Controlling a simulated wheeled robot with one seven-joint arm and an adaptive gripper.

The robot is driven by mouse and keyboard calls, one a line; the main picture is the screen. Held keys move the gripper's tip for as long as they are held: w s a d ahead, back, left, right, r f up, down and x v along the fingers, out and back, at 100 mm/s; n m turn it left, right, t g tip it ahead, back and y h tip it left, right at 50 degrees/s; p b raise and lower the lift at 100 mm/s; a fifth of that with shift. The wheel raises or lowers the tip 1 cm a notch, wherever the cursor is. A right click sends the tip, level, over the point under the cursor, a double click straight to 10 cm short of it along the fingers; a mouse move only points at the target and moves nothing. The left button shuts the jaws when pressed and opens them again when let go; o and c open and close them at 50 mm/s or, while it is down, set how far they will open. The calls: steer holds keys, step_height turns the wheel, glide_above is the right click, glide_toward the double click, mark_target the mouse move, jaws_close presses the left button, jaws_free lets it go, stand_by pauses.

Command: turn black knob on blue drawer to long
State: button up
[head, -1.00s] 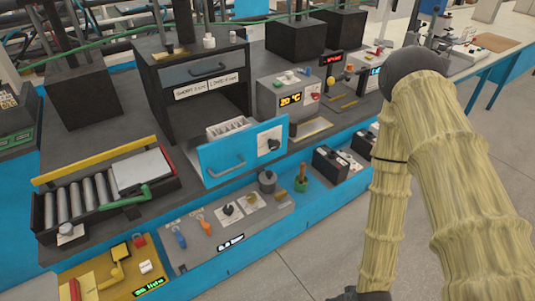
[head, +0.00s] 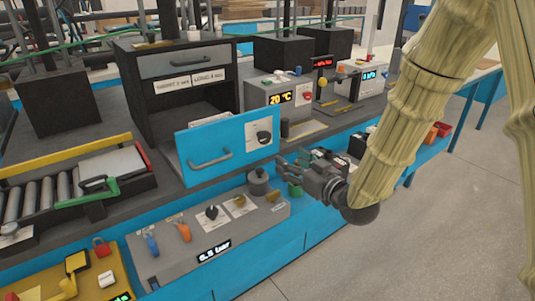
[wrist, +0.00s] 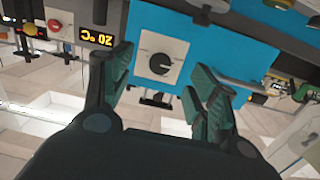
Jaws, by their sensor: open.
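The blue drawer (head: 205,157) is pulled out of the black cabinet and has a grey bar handle (head: 210,158). The black knob (head: 263,137) sits on a white plate at the right of its front. In the wrist view the picture is upside down, and the knob (wrist: 159,66) shows between and beyond my finger tips; the plate's marks are too small to read. My gripper (head: 284,163) is open and empty, just right of and in front of the drawer front, apart from the knob. It also shows in the wrist view (wrist: 160,78).
A grey panel (head: 205,240) with coloured levers and small knobs lies below the drawer. A grey box with a temperature display (head: 279,99) stands right of the cabinet. A roller conveyor (head: 45,190) is at left. Open floor (head: 420,230) lies at right.

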mark_target(266, 139)
steer(key=shift+n+y, duration=0.3)
steer(key=shift+y, duration=0.2)
steer(key=x, duration=0.3)
steer(key=r+x, duration=0.1)
steer(key=x, duration=0.3)
steer(key=r+x, duration=0.1)
steer(key=x, duration=0.3)
steer(key=shift+w+a+r, duration=0.15)
steer(key=shift+a+r, duration=0.05)
steer(key=shift+c, duration=0.2)
steer(key=c, duration=1)
